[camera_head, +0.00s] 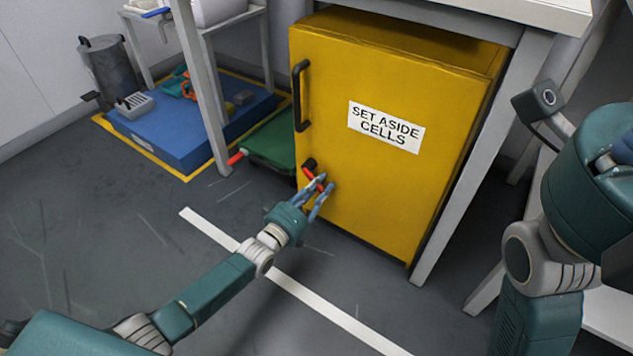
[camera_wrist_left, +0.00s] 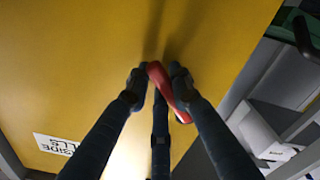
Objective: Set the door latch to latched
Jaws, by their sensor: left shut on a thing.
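The yellow cabinet (camera_head: 375,185) stands under a table, its door closed as far as I can see, with a "SET ASIDE CELLS" label (camera_head: 386,126) and a black handle (camera_head: 300,95). The red door latch (camera_head: 316,181) is low on the door's left side, by a black mount. My left gripper (camera_head: 319,186) is at the latch. In the left wrist view the latch (camera_wrist_left: 168,90) sits between the fingertips of the left gripper (camera_wrist_left: 160,76), which is shut on it. The fingers hide part of the latch in the head view. My right gripper is not in view.
A green cart (camera_head: 272,142) with a red-tipped handle stands left of the cabinet. A blue platform (camera_head: 190,130) with several items is further left, beside a dark bin (camera_head: 108,75). A table leg (camera_head: 485,155) flanks the cabinet's right side. The floor in front is clear.

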